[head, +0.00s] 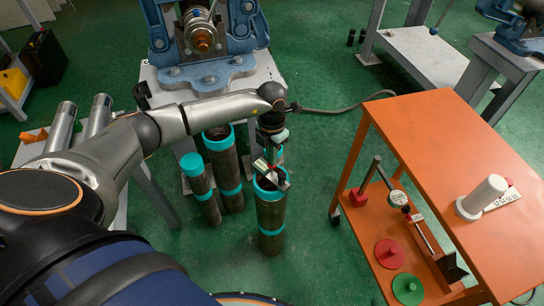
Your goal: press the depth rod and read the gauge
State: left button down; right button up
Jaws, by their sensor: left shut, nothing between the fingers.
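A round dial gauge (398,198) with a pale face lies on the lower shelf of the orange cart, with a thin rod (424,235) running from it toward the lower right. The reading is too small to make out. I cannot tell for sure which part is the depth rod. My left gripper (273,178) points down at the open top of a dark pipe (271,218) with teal bands. It is shut, with nothing held between its fingers. The fingertips overlap the pipe's rim in the picture, so contact is unclear. My right gripper is not in view.
Other teal-banded pipes (230,179) stand just left. The orange cart (450,140) at right carries a white cylinder (482,197); red (389,253) and green (407,288) discs lie below. Green floor between pipe and cart is clear.

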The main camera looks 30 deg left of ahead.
aim_at(271, 172)
pick_arm(q)
jog(key=shift+f+b, duration=0.75)
jog(key=shift+f, duration=0.35)
jog(key=shift+f+b, duration=0.3)
jog(key=shift+f, duration=0.1)
jog(key=shift+r, duration=0.15)
